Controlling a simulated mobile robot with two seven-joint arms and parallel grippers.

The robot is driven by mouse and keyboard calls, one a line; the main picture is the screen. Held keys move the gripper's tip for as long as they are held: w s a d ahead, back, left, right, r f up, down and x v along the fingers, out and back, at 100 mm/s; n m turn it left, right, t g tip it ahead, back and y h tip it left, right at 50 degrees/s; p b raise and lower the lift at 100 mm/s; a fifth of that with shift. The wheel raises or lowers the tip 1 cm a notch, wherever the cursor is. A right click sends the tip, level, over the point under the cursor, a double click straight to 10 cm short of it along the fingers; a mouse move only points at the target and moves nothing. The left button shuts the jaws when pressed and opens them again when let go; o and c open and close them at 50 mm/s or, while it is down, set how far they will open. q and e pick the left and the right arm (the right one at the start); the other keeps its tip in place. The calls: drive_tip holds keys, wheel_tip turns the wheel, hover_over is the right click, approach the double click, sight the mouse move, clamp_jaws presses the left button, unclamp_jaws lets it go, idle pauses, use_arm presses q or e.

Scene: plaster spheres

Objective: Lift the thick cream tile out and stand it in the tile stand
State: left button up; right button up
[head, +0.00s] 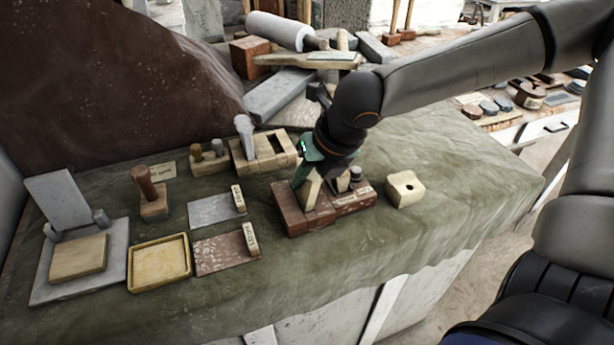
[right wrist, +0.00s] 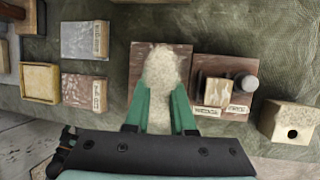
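A cream, rough-faced piece (head: 309,190), which looks like the thick cream tile, stands tilted at the left part of a dark red block (head: 291,215). My right gripper (head: 316,168) is over it from above. In the right wrist view the green fingers (right wrist: 161,100) lie against both sides of the cream tile (right wrist: 162,68), with no gap visible. Its lower end meets the red block in the head view; I cannot tell whether it sits in a slot. A pale slotted block (head: 248,164), possibly the tile stand, holds a grey-white upright piece and has an empty slot. My left gripper is not in view.
The block's right part holds a small cream piece (right wrist: 217,92) and a grey cylinder (right wrist: 246,84). A holed cream block (head: 404,189) stands to the right. A yellow tray (head: 160,285), labelled plates and a stamp-like tool (head: 153,200) lie left. The front cloth is clear.

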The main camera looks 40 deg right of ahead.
drive_tip(key=shift+c, duration=1.4)
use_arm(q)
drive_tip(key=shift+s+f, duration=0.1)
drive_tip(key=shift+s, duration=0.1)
use_arm(e)
clamp_jaws()
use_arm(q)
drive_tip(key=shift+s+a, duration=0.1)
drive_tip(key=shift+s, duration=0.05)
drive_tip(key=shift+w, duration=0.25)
use_arm(e)
drive_tip(key=shift+o, duration=1)
unclamp_jaws()
clamp_jaws()
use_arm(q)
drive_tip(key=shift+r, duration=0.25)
use_arm(e)
drive_tip(key=shift+r, duration=0.2)
